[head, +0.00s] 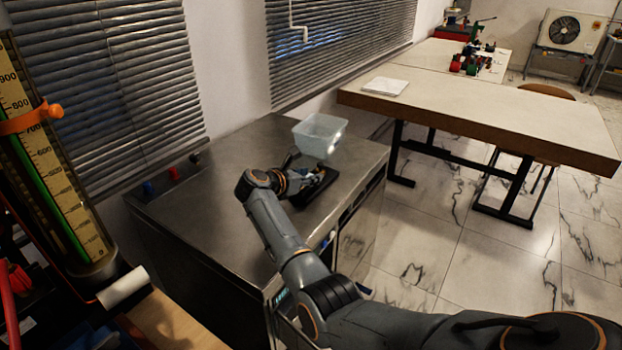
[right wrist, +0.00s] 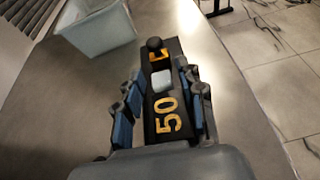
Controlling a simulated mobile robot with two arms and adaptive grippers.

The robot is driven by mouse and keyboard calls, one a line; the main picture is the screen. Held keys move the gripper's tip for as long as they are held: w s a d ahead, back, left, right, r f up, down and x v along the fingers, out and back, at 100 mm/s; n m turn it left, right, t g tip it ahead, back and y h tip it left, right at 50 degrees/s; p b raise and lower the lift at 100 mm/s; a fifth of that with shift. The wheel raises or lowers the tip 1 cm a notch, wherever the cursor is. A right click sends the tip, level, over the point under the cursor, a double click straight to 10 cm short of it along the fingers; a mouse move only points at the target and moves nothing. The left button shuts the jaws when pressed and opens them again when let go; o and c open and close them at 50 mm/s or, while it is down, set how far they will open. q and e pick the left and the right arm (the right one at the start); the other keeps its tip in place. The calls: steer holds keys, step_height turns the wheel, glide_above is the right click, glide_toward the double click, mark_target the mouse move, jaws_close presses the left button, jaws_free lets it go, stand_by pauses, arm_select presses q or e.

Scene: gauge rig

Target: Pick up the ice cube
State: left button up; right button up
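The ice cube (right wrist: 161,81) is a small whitish block in the right wrist view. It lies on a black flat piece (right wrist: 164,138) marked with a yellow "50". My right gripper (right wrist: 164,84) is open, with blue-padded fingers on both sides of the black piece. The cube lies between the fingertips, with a gap visible on each side. In the head view my right gripper (head: 312,178) is low over the metal bench, at the black piece (head: 316,191). I cannot make out the cube clearly there. My left gripper is not in view.
A translucent box (head: 319,135) stands on the metal bench (head: 225,185) just behind the gripper; it also shows in the right wrist view (right wrist: 100,32). A scale column (head: 62,165) stands at far left. A wooden table (head: 480,103) is at back right.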

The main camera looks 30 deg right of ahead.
steer(key=c, duration=0.4)
steer(key=shift+w+d+f, duration=0.1)
steer(key=shift+d+f, duration=0.1)
steer(key=shift+d, duration=0.05)
steer(key=shift+c, duration=0.3)
steer(key=shift+a+r, duration=0.1)
steer(key=shift+r, duration=0.05)
